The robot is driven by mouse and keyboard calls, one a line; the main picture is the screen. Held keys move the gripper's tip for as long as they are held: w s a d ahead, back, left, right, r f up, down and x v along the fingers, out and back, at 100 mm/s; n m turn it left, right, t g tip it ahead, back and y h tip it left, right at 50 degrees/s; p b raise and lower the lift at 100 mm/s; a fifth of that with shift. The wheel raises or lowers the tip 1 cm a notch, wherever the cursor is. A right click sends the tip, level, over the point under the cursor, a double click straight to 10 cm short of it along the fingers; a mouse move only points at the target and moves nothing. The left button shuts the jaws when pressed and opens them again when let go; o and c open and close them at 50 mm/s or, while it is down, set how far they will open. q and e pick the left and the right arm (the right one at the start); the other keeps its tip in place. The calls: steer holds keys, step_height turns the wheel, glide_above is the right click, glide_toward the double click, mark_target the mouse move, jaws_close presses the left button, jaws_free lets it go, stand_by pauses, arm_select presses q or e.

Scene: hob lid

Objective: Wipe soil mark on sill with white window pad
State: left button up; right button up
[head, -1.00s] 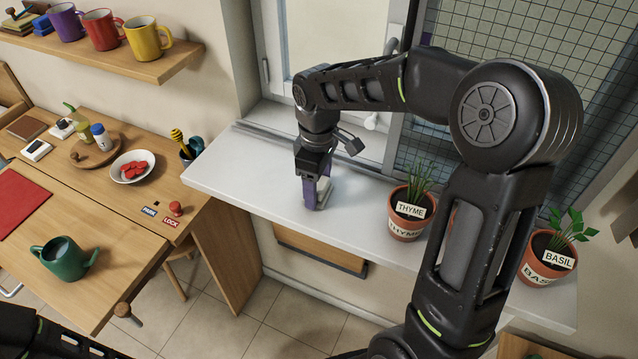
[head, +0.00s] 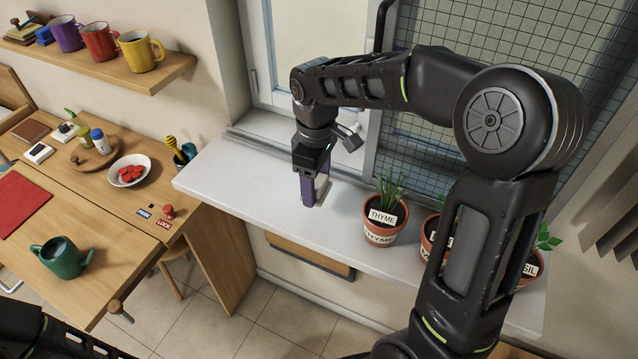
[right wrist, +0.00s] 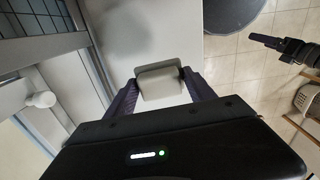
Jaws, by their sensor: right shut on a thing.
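My right gripper (head: 314,190) points down at the white window sill (head: 245,190), left of the thyme pot. It is shut on the white window pad (head: 323,188), which is mostly hidden behind the purple fingers in the head view. In the right wrist view the pad (right wrist: 160,85) sits between the two fingertips, low over or on the sill; I cannot tell if it touches. No soil mark can be made out; the pad and gripper may cover it. Only part of my left arm shows at the lower left of the head view, and its gripper is not clearly visible.
The thyme pot (head: 383,220) stands on the sill right of the gripper, with more herb pots further right, partly behind my arm. The window frame is behind. The sill's left end is clear.

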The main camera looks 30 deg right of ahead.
steer(key=shift+r, duration=1.45)
steer(key=shift+f, duration=0.15)
